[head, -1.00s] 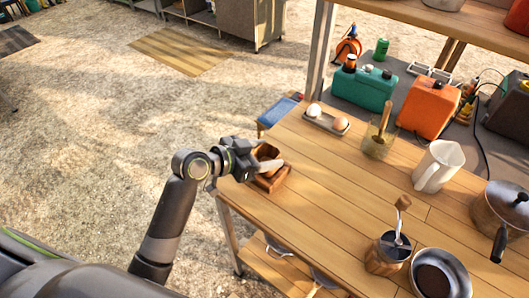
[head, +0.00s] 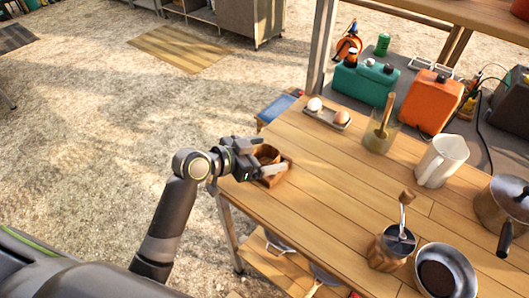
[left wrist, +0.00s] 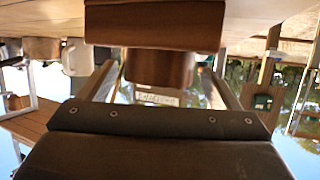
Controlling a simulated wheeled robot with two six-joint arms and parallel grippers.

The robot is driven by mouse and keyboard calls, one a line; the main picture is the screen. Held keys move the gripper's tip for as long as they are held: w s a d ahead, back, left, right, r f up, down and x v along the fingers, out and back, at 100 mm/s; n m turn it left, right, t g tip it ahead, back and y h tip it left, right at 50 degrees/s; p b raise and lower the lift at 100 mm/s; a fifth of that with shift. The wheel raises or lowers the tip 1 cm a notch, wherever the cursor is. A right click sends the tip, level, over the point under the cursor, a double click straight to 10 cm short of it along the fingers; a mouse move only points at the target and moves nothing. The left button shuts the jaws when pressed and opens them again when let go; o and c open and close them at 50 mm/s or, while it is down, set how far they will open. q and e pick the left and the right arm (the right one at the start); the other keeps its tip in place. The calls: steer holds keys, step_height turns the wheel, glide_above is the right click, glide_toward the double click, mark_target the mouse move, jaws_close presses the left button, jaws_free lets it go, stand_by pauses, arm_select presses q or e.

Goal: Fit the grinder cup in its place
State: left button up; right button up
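The grinder cup (head: 266,154), a round brown wooden cup, stands upright in the square wooden holder (head: 277,179) at the table's near left corner. My left gripper (head: 262,158) is at the cup, with one finger on each side. In the left wrist view, which is upside down, the cup (left wrist: 158,69) sits between the spread fingers with a gap on both sides, and the holder (left wrist: 155,27) hides its lower part. The grinder body (head: 390,249), wooden with a metal top and crank, stands near the table's front edge. My right gripper is out of view.
A metal bowl (head: 445,271) is beside the grinder body. A white jug (head: 440,163), a glass jar (head: 380,138) with a wooden tool and an egg tray (head: 327,117) stand farther back. The middle of the wooden tabletop (head: 335,190) is clear.

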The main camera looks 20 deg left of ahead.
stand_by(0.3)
arm_select(q)
steer(key=v, duration=1.7)
steer(key=shift+p, duration=0.3)
steer(key=shift+s+r, duration=0.15)
steer(key=shift+s, duration=0.05)
steer(key=shift+a, duration=0.1)
